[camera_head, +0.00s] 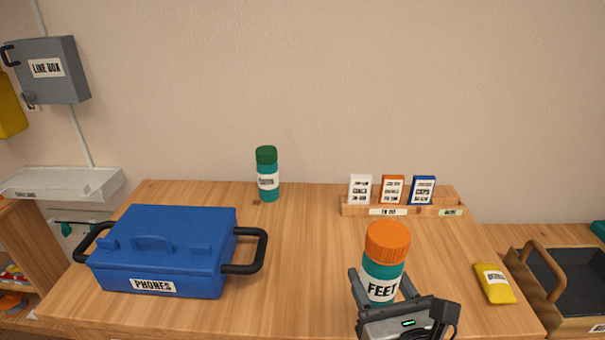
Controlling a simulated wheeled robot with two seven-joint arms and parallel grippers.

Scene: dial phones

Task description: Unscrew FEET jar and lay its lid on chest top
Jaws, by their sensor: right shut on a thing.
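The FEET jar (383,280) is teal with a white label and stands upright at the front right of the wooden chest top (300,250). Its orange lid (387,241) is on it. My right gripper (385,295) comes in from the front edge and is shut on the jar's body, with one finger on each side of the label. The jar's base is hidden behind the gripper. My left gripper does not show in the head view.
A blue PHONES box (165,250) with black handles fills the left of the chest top. A teal jar with a green lid (266,174) stands at the back. A wooden card rack (350,209) is back right, a yellow packet (494,283) at right. The middle is clear.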

